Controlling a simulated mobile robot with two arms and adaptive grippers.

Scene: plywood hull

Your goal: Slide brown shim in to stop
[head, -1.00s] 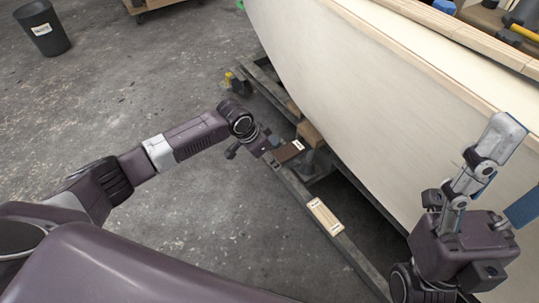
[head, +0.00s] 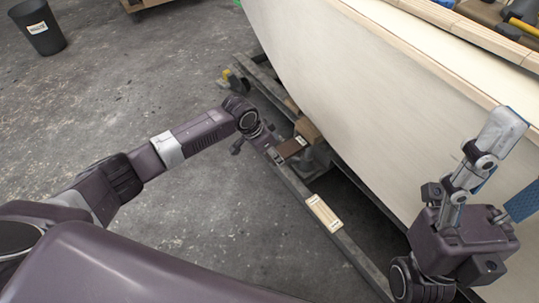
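The brown shim (head: 289,148), dark with a white label at its far end, lies across the grey rail beside the hull. Its far end is close to a tan wooden block (head: 308,131) under the hull; I cannot tell whether they touch. My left gripper (head: 268,147) is at the shim's near end, reaching in from the left. Its fingertips are small and partly hidden, so its grip on the shim is unclear. My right gripper (head: 502,128) is raised at the right, in front of the hull, away from the shim. Its finger opening does not show clearly.
The pale hull (head: 380,100) fills the upper right. A light wooden piece with a label (head: 323,212) lies on the grey rail (head: 350,252) nearer to me. A yellow item (head: 228,76) is at the rail's far end. The concrete floor at left is clear, with a bin (head: 38,28) far off.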

